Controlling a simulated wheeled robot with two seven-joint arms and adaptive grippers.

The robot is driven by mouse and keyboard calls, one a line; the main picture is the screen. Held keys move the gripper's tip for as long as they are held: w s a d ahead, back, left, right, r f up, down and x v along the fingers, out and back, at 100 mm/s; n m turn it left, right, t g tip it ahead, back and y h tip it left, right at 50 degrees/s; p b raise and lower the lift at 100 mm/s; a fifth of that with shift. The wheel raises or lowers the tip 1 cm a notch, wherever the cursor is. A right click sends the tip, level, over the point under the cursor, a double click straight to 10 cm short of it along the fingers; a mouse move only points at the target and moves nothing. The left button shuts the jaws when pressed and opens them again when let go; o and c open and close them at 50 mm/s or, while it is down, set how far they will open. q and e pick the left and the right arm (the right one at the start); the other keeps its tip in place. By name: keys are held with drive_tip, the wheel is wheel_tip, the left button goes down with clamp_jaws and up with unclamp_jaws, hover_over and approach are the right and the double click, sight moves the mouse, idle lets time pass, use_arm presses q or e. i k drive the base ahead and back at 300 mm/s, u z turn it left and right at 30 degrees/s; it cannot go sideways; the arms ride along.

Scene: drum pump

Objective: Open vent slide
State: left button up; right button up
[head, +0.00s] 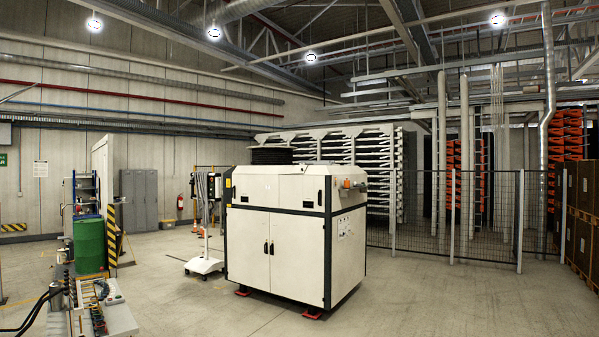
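A green drum (90,246) stands at the left, beside a yellow-and-black striped post. I cannot make out a vent slide in the head view; if it is there, it is too small or hidden. Neither of my grippers is in view.
A bench (118,318) with small fittings and black hoses (40,309) is at the lower left. A large white cabinet (288,238) stands in the middle, with a white wheeled stand (204,266) left of it. A mesh fence (480,215) runs behind. The floor at front right is clear.

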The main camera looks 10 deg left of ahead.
sight(297, 168)
drive_tip(key=u, duration=0.15)
drive_tip(key=i, duration=0.9)
drive_tip(key=u, duration=0.6)
drive_tip(key=i, duration=2.2)
drive_tip(key=u, duration=0.35)
drive_tip(key=i, duration=4)
drive_tip(key=z, duration=0.35)
